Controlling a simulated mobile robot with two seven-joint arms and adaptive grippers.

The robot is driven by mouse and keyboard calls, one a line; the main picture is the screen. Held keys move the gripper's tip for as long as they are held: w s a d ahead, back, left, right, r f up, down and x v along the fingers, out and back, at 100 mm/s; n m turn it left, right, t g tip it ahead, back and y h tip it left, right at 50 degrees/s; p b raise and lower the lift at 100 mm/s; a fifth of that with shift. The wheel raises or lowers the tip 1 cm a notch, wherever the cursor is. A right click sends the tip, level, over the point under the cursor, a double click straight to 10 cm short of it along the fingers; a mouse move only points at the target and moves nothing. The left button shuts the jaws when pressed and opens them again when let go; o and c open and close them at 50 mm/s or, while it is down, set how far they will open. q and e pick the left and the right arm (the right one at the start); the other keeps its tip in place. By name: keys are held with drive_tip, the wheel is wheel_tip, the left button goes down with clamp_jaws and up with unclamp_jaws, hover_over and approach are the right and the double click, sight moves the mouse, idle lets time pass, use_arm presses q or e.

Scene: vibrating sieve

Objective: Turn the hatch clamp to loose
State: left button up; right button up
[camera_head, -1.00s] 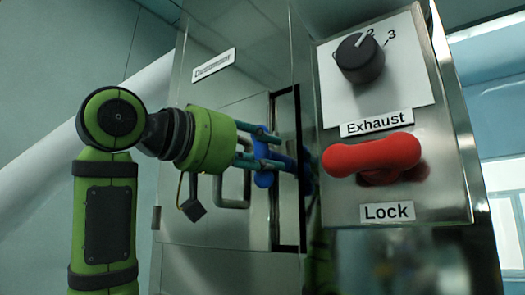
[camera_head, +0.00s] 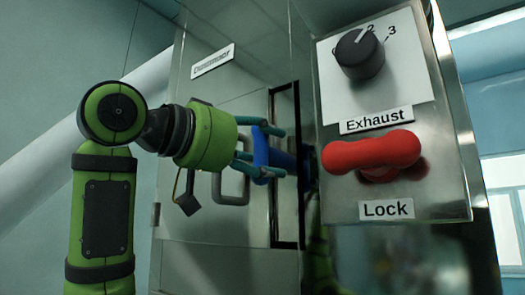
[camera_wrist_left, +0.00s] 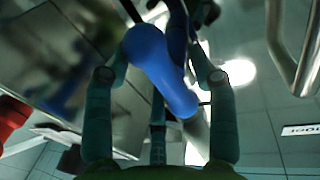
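The blue hatch clamp (camera_head: 262,150) is on the hatch's right side, near the dark vertical frame. My left gripper (camera_head: 268,150) reaches it from the left, with one finger above and one below. In the left wrist view, the blue clamp handle (camera_wrist_left: 160,68) lies slanted between the two fingers of my left gripper (camera_wrist_left: 162,78). The fingers are apart, with a visible gap on the handle's right; contact on the left cannot be told. Part of the clamp is hidden by the fingers in the head view. My right gripper is not in view.
A metal control panel with a red lock handle (camera_head: 372,152) and a black exhaust knob (camera_head: 360,54) stands just right of the clamp. A grey bar handle (camera_head: 232,188) is on the hatch behind my gripper. Polished metal gives reflections.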

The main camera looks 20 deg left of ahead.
use_arm(q)
drive_tip(key=shift+s+a+r, duration=0.1)
drive_tip(key=shift+s+a, duration=0.15)
drive_tip(key=shift+s, duration=0.15)
drive_tip(key=v, duration=1.1)
